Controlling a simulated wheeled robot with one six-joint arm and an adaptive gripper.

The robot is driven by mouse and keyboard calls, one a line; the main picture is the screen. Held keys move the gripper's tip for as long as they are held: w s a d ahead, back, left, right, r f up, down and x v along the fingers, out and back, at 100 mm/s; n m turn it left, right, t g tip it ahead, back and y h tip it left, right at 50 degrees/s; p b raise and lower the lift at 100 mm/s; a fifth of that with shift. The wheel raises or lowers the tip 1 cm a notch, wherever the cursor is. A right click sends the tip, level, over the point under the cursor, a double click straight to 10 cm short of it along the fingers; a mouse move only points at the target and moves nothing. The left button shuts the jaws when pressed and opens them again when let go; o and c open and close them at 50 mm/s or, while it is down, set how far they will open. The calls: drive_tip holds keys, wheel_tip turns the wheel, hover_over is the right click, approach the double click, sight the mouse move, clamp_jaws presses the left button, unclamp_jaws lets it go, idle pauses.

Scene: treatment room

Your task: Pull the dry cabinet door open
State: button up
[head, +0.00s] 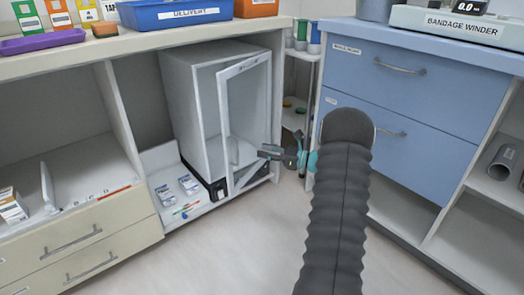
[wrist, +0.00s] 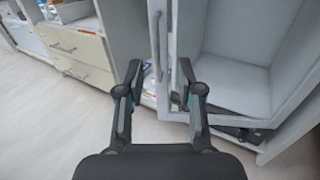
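The dry cabinet (head: 180,90) is a white box standing on the low shelf under the left counter. Its door (head: 223,115) has a white frame with a clear pane and stands ajar, its left edge swung out from the box. In the wrist view the door frame (wrist: 164,75) shows with an upright grey handle (wrist: 157,45) at its left edge. My gripper (head: 268,152) is in front of the lower part of the door. In the wrist view my gripper (wrist: 159,78) is open, its fingers apart with the handle beyond and between the tips. I see no clear contact.
Blue drawers (head: 420,85) stand to the right, and a narrow rack (head: 298,90) fills the corner. Cream drawers (head: 80,245) and small packs (head: 188,184) are to the left. The floor (head: 235,250) in front is clear.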

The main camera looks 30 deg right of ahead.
drive_tip(key=shift+v, duration=1.4)
